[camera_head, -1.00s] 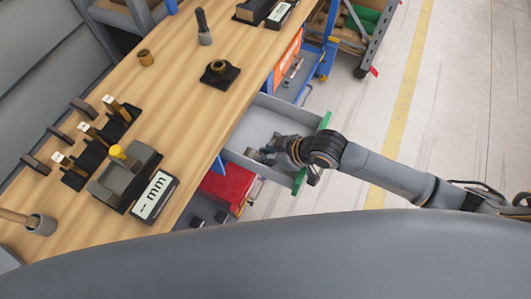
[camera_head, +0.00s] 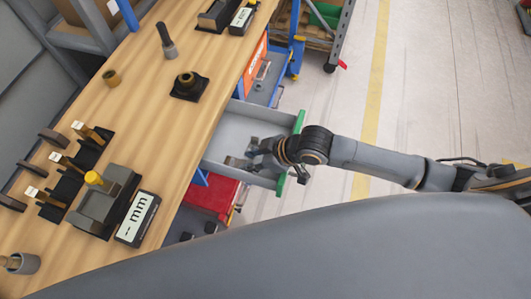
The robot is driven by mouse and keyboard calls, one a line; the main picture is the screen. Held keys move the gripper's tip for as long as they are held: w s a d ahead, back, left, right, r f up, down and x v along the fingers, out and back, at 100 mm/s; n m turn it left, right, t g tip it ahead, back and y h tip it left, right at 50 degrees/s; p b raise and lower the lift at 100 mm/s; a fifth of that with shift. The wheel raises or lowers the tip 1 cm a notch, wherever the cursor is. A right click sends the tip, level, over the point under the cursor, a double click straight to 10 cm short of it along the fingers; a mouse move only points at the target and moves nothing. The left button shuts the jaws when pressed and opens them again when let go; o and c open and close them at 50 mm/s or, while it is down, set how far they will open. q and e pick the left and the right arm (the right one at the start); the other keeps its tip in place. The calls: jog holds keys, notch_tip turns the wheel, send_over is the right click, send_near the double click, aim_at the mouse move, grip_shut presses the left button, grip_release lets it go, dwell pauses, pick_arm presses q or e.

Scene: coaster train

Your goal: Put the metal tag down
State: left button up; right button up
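My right gripper (camera_head: 241,157) is over or inside the open grey drawer (camera_head: 233,122), which has a green front edge. The arm comes in from the right, and the wrist hides part of the drawer. The gripper's dark fingers are small and seen from above, so I cannot tell whether they are open or shut. I cannot make out the metal tag in or near the gripper. My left gripper is not in view.
The wooden bench (camera_head: 135,123) bears a display block marked mm (camera_head: 137,218), a dark device with a yellow knob (camera_head: 105,200), a black-based round part (camera_head: 188,86) and several labelled pieces on black stands. A red box (camera_head: 210,197) sits below the drawer. Clear floor lies right.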

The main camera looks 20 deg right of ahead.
jog(key=v, duration=0.9)
jog(key=shift+s+d, duration=0.1)
jog(key=shift+s, duration=0.05)
